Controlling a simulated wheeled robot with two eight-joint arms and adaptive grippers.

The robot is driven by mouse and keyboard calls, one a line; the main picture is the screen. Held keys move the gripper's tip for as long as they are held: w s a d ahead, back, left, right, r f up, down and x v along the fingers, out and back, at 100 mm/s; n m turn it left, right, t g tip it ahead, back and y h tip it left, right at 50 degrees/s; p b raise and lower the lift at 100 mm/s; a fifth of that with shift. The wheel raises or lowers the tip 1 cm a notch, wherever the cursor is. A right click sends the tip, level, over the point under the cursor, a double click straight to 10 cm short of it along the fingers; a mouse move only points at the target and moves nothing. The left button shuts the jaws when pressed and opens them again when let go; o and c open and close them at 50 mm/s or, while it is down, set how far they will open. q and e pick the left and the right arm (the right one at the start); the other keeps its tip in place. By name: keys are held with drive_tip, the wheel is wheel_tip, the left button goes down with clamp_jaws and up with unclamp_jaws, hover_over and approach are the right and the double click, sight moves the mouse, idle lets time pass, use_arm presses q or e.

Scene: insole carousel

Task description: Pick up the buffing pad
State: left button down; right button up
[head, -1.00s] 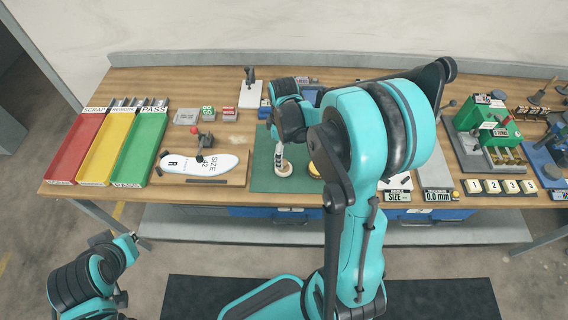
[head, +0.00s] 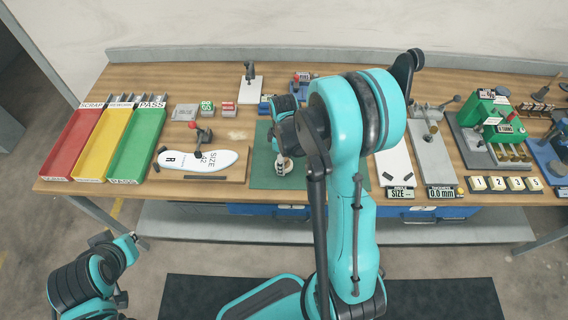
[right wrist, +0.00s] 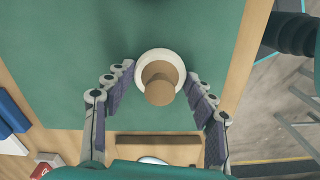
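The buffing pad appears in the right wrist view (right wrist: 163,84) as a round white disc with a tan knob-like handle. It stands on the green mat (right wrist: 190,30). My right gripper (right wrist: 158,73) is open, with one finger on each side of the pad and visible gaps to it. In the head view the pad is mostly hidden under my right gripper (head: 283,160), on the green mat (head: 262,165) at the middle of the bench. My left arm shows at the lower left of the head view, but I cannot make out its gripper.
Left of the mat lies a white insole (head: 200,161) on a wooden board. Red (head: 72,146), yellow (head: 102,146) and green (head: 137,146) trays stand at far left. A gauge (head: 433,150) and a green machine (head: 490,120) stand at right. My right arm hides part of the mat.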

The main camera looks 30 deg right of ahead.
drive_tip(key=c, duration=0.5)
drive_tip(key=shift+o, duration=0.2)
drive_tip(key=shift+r, duration=0.65)
wheel_tip(320, 180, up, 3)
drive_tip(key=shift+f+p, duration=0.1)
drive_tip(key=shift+p, duration=0.7)
drive_tip(key=s+a+r+p, duration=0.1)
drive_tip(key=s+a+r, duration=0.1)
drive_tip(key=s, duration=0.3)
drive_tip(key=s+a+r+p, duration=0.2)
drive_tip(key=s+r, duration=0.3)
drive_tip(key=shift+s+a, duration=0.25)
drive_tip(key=shift+s, duration=0.15)
